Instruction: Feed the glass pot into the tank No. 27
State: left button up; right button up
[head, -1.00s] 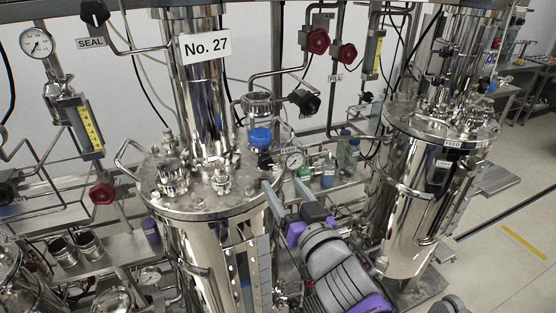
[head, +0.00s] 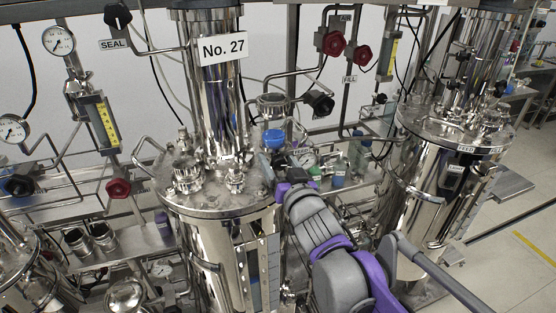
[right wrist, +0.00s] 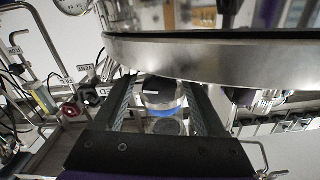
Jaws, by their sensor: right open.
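Tank No. 27 (head: 215,205) is a shiny steel vessel left of centre in the head view, with a white number sign on its column and several fittings on its lid. A small clear round vessel with blue in it, which looks like the glass pot (head: 274,139), shows at the right rear of the lid; I cannot tell what it stands on. My right gripper (head: 274,164) is at the lid's right edge, just in front of the pot. In the right wrist view the pot (right wrist: 160,95) appears between its open fingers, with no visible grip. My left gripper is out of view.
A second steel tank (head: 435,190) stands to the right. Red (head: 118,188) and black valve knobs, pipes and gauges crowd the back. A shelf (head: 125,245) with metal cups is at the left. Clear floor (head: 510,260) lies at the far right.

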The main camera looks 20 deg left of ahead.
grip_shut()
dwell(0.4)
jog(key=shift+n, duration=0.3)
jog(key=n+p, duration=0.1)
jog(key=n, duration=0.2)
jog(key=shift+n+p, duration=0.45)
jog(key=shift+n, duration=1.05)
grip_release()
